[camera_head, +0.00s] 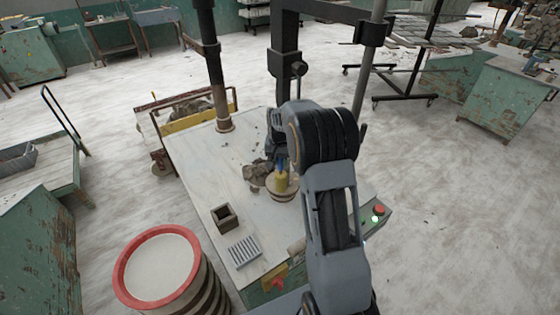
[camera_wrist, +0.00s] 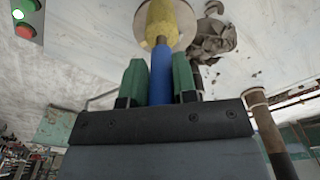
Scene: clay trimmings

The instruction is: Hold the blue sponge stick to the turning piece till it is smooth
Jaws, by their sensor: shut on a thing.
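The blue sponge stick (camera_wrist: 161,78) is held between the two green fingers of my gripper (camera_wrist: 160,70), which is shut on it. The stick's tan tip (camera_wrist: 161,42) overlaps the yellow piece (camera_wrist: 160,20) in the wrist view; I cannot tell whether they touch. The yellow piece (camera_head: 281,184) stands upright on a round wheel head (camera_head: 283,196) on the table in the head view. A bit of the blue stick (camera_head: 281,162) shows just above it. My arm hides part of the gripper in the head view.
Grey clay trimmings (camera_head: 256,170) lie beside the wheel head, and in the wrist view (camera_wrist: 214,38). A small dark square box (camera_head: 226,217) and a slotted grey plate (camera_head: 243,251) are on the table (camera_head: 200,170). A dark post (camera_head: 222,100) rises behind.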

